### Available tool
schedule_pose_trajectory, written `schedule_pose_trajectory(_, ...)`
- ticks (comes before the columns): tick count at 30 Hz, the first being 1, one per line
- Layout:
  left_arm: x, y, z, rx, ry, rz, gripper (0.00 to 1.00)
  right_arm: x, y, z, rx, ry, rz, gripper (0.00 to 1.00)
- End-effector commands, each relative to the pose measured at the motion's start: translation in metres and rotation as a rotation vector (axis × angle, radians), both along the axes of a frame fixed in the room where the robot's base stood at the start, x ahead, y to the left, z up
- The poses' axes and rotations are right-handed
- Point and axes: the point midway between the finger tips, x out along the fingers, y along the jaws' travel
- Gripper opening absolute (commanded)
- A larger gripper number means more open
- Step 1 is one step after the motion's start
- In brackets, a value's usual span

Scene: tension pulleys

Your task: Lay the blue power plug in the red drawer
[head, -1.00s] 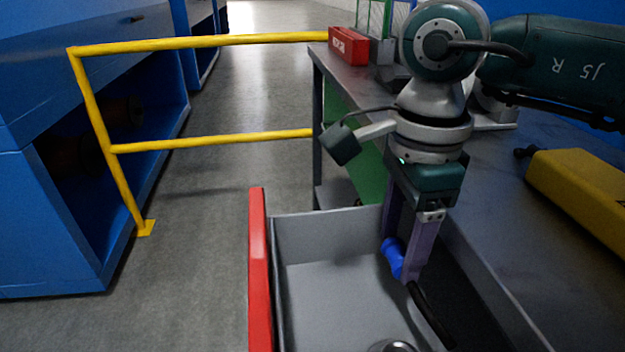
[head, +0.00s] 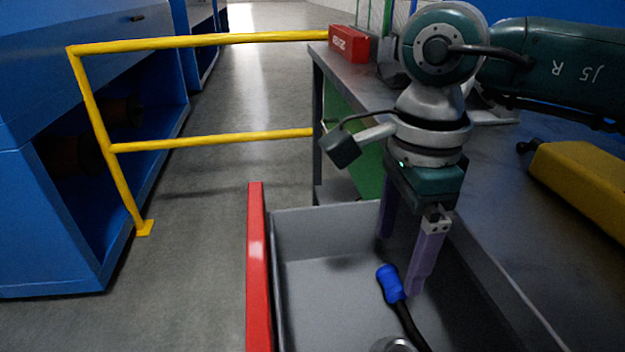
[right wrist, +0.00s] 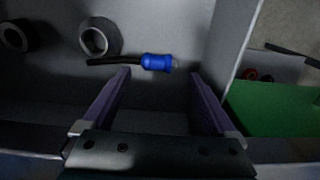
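The blue power plug (head: 390,283) with its black cable lies inside the open red-fronted drawer (head: 257,265), on or just above its grey floor. In the right wrist view the plug (right wrist: 157,62) lies beyond the fingertips, near the drawer wall. My right gripper (head: 400,262) is open, with its purple fingers spread wide and nothing between them. It hangs over the drawer, pointing down; the right wrist view also shows the open gripper (right wrist: 160,78). My left gripper is in neither view.
A metal ring (right wrist: 99,38) and a dark roll (right wrist: 15,36) are also in the drawer. The grey workbench (head: 490,190) stands right of it, with a yellow case (head: 582,180) and a red box (head: 349,44) on top. A yellow railing (head: 200,42) stands behind left.

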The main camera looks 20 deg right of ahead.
Motion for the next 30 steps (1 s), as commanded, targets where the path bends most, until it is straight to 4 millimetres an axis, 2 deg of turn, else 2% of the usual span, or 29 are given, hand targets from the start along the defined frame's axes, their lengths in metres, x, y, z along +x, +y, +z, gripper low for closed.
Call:
schedule_pose_trajectory(7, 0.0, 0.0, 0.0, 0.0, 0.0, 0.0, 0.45, 0.0, 0.0, 0.0, 0.0, 0.0, 0.0, 0.96)
schedule_pose_trajectory(11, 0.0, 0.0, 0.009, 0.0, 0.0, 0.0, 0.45, 0.0, 0.0, 0.009, 0.001, 0.001, 0.0, 0.96)
schedule_pose_trajectory(13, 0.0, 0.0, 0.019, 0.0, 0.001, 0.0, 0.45, 0.0, 0.0, 0.02, 0.001, 0.001, 0.0, 0.96)
schedule_pose_trajectory(14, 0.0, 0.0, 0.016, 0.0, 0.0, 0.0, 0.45, 0.001, 0.0, 0.023, 0.0, -0.002, 0.001, 0.96)
schedule_pose_trajectory(24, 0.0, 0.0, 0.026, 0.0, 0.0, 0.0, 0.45, 0.001, 0.0, 0.101, 0.0, -0.005, 0.002, 0.96)
schedule_pose_trajectory(30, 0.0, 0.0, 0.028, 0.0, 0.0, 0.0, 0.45, 0.0, 0.0, 0.127, 0.0, -0.002, 0.001, 0.96)
